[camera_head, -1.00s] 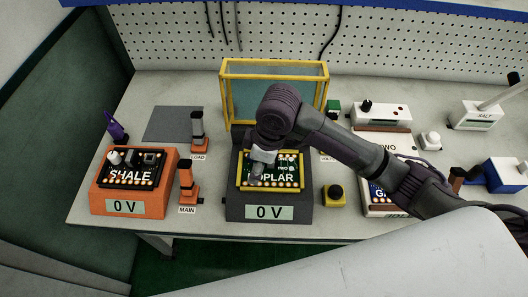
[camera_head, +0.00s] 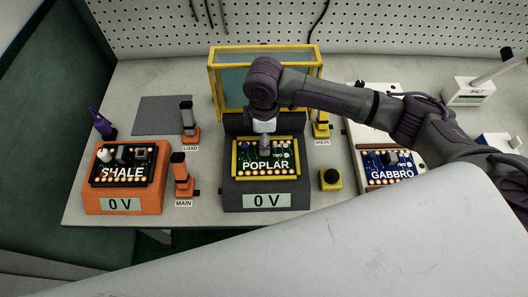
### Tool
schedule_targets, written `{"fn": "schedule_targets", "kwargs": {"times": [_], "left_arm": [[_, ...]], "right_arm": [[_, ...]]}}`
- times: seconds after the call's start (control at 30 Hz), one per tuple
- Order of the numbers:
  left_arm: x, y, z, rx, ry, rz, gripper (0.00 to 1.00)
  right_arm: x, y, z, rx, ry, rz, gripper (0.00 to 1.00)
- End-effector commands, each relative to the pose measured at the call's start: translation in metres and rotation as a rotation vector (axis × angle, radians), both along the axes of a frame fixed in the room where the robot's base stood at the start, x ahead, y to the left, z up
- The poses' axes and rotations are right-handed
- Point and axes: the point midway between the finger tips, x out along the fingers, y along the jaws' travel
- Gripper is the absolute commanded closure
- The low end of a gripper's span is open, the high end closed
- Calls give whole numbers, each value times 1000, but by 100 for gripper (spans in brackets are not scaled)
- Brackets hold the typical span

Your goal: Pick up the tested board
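The POPLAR board (camera_head: 265,166), green with gold contacts along its front edge, lies in a yellow frame on a dark fixture (camera_head: 234,201) that reads 0 V. My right gripper (camera_head: 265,149) points down at the back middle part of this board. Its fingertips are too small and foreshortened to tell whether they are open, or whether they touch the board. The SHALE board (camera_head: 121,175) sits on an orange fixture (camera_head: 96,205), also reading 0 V. The blue GABBRO board (camera_head: 390,175) sits at right, partly behind my arm. My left gripper is not in view.
A yellow-framed clear lid (camera_head: 212,75) stands raised behind the POPLAR board. Orange MAIN (camera_head: 183,187) and LOAD (camera_head: 190,131) levers stand between the fixtures. A yellow block with a black button (camera_head: 330,179) is at right. A grey mat (camera_head: 163,115) lies bare.

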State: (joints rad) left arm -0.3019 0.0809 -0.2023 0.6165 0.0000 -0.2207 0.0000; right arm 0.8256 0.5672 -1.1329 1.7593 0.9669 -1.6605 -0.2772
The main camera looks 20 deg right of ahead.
Motion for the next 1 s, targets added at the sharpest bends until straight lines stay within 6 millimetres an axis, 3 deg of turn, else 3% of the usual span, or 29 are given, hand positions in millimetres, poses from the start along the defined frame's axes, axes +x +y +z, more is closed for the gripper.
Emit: {"fn": "schedule_targets", "kwargs": {"times": [0.4,0.67,1.0], "left_arm": [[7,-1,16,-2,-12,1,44],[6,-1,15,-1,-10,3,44],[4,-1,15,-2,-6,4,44]], "right_arm": [[2,-1,-49,-1,1,2,40],[2,-1,-53,0,0,2,40],[2,-1,-53,0,0,2,95]]}}
